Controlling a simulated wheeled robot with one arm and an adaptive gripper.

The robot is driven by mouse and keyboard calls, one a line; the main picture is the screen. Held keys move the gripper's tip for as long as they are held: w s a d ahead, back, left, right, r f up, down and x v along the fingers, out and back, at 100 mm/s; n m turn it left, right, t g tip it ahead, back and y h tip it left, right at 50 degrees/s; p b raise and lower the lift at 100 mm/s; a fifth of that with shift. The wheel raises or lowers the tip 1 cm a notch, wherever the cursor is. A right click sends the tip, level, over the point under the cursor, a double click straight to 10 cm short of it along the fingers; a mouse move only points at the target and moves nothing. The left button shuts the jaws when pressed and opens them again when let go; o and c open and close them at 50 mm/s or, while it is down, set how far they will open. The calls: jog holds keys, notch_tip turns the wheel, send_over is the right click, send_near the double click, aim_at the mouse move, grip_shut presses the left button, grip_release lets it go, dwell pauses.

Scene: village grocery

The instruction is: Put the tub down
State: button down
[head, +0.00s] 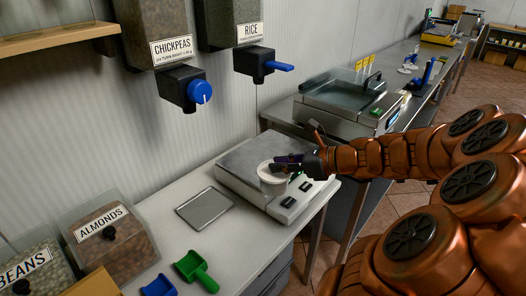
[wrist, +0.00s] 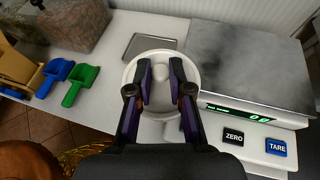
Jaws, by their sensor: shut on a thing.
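The white round tub (head: 268,174) is in my gripper (head: 287,164), near the front left of the scale in the head view. In the wrist view the tub's rim (wrist: 130,72) shows around the two fingers of my gripper (wrist: 161,72), which are shut on it. The scale (head: 248,160) has a bare steel plate, which also shows at the right of the wrist view (wrist: 255,62). The fingers hide part of the tub, and I cannot tell whether its base touches anything.
A flat metal tray (head: 205,208) lies on the white counter (head: 238,236) left of the scale. Green (head: 194,269) and blue (head: 158,287) scoops lie near the almonds bin (head: 112,236). Chickpeas (head: 165,35) and rice (head: 230,22) dispensers hang above. Counter between tray and scoops is clear.

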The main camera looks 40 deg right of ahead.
jog(key=shift+w+d+f+p, duration=0.5)
jog(key=shift+w+f, duration=0.3)
jog(key=shift+w, duration=1.55)
jog(key=shift+w+d+f+p, duration=0.3)
jog(key=shift+w+d+f, duration=0.4)
jog(key=shift+w, duration=1.7)
jog(key=shift+w+d+f+p, duration=0.45)
jog(key=shift+w+f, duration=0.45)
jog(key=shift+w, duration=1.45)
jog(key=shift+f, duration=0.1)
jog(key=c, duration=1.1)
grip_release()
jog(key=shift+o, duration=0.2)
jog(key=shift+s, duration=0.1)
